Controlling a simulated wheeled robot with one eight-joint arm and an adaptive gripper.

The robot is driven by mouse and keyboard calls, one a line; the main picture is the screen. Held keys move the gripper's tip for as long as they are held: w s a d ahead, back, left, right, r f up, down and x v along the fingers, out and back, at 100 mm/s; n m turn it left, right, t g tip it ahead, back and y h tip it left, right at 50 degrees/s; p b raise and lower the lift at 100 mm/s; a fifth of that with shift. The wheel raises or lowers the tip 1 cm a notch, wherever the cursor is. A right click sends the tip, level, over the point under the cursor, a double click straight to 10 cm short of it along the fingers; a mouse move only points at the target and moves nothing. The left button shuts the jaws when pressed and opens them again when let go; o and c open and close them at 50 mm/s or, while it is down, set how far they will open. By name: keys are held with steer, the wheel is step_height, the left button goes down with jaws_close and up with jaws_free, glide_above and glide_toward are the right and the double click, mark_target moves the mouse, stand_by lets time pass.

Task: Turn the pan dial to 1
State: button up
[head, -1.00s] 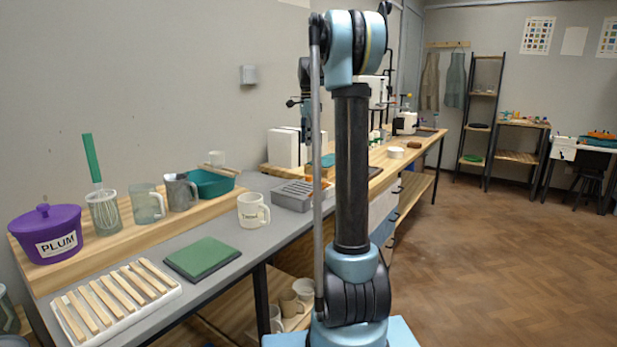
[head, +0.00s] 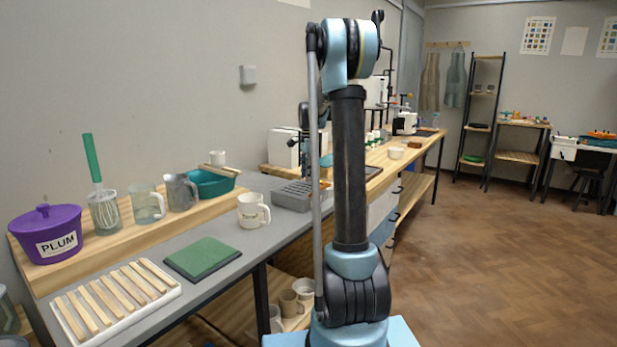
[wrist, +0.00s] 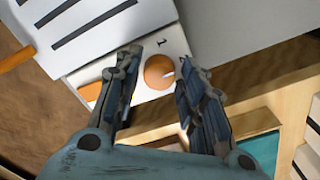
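The pan dial (wrist: 159,72) is a round orange knob on a white panel (wrist: 150,38) in the wrist view. A short pale pointer mark shows at the knob's right edge. A dark mark that looks like a 1 is printed above the knob, and another small mark lies to its upper right, partly hidden by a finger. My gripper (wrist: 157,64) is open, with one finger left of the knob and one right of it. I cannot tell whether either finger touches it. In the head view my arm hides the dial.
A white slotted surface (wrist: 85,20) adjoins the panel, and an orange strip (wrist: 88,92) is on the panel's left. A wooden ledge (wrist: 250,98) lies to the right.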

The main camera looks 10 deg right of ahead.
steer(key=shift+f, duration=0.1)
steer(key=shift+c, duration=0.4)
steer(key=c, duration=0.7)
steer(key=shift+n, duration=0.4)
steer(key=n, duration=0.5)
steer(key=shift+w+n, duration=0.1)
steer(key=shift+n, duration=0.2)
steer(key=n, duration=0.5)
steer(key=shift+n, duration=0.4)
